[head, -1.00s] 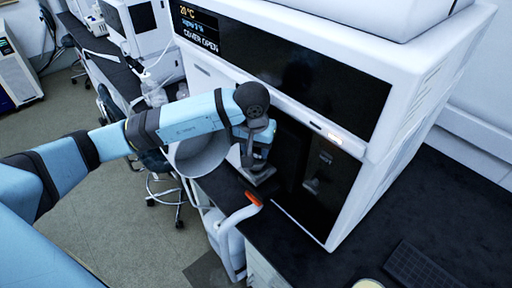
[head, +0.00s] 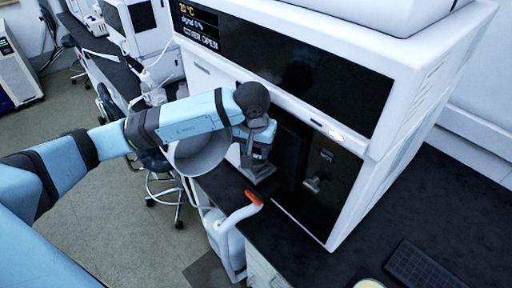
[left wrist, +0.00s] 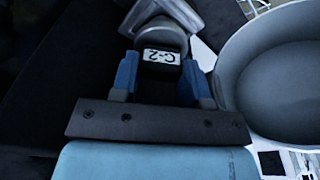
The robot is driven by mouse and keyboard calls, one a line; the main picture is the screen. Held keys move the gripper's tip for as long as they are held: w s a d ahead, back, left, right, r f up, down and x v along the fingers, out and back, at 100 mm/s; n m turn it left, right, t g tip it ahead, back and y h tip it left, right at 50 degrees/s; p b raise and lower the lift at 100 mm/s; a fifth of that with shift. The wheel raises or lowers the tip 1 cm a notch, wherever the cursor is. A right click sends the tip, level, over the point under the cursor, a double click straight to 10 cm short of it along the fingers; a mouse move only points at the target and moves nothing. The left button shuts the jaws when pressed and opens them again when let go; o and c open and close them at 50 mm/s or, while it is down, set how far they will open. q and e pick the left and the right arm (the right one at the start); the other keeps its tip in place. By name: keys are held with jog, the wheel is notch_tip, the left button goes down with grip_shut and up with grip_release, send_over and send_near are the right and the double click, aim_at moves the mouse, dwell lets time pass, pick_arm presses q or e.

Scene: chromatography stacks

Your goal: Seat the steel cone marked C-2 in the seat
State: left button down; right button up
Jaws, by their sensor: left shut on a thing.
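My left gripper (left wrist: 160,82) is shut on the steel cone marked C-2 (left wrist: 162,38), whose white label faces the wrist camera upside down. The blue fingers are on either side of its dark, labelled part. In the head view the left gripper (head: 258,150) hangs in front of the white instrument's dark lower opening. A grey metal piece (left wrist: 188,12) shows at the cone's far end in the left wrist view; I cannot tell whether it is the seat or whether they touch. My right gripper is not in view.
A big grey round bowl-shaped part (head: 203,155) is close beside my left wrist. The white instrument (head: 420,90) displays "COVER OPEN".

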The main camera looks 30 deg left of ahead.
pick_arm(q)
jog(key=shift+f, duration=0.1)
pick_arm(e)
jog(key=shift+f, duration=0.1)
pick_arm(q)
jog(key=c, duration=1)
grip_release()
jog(key=o, duration=0.5)
pick_arm(e)
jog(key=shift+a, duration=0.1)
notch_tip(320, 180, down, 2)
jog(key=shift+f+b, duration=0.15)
jog(key=shift+b, duration=1.1)
pick_arm(q)
jog(key=r, duration=0.4)
jog(key=s+r, duration=0.1)
jog(key=r, duration=0.8)
jog(key=shift+s+d+r, duration=0.1)
jog(key=shift+s+r, duration=0.3)
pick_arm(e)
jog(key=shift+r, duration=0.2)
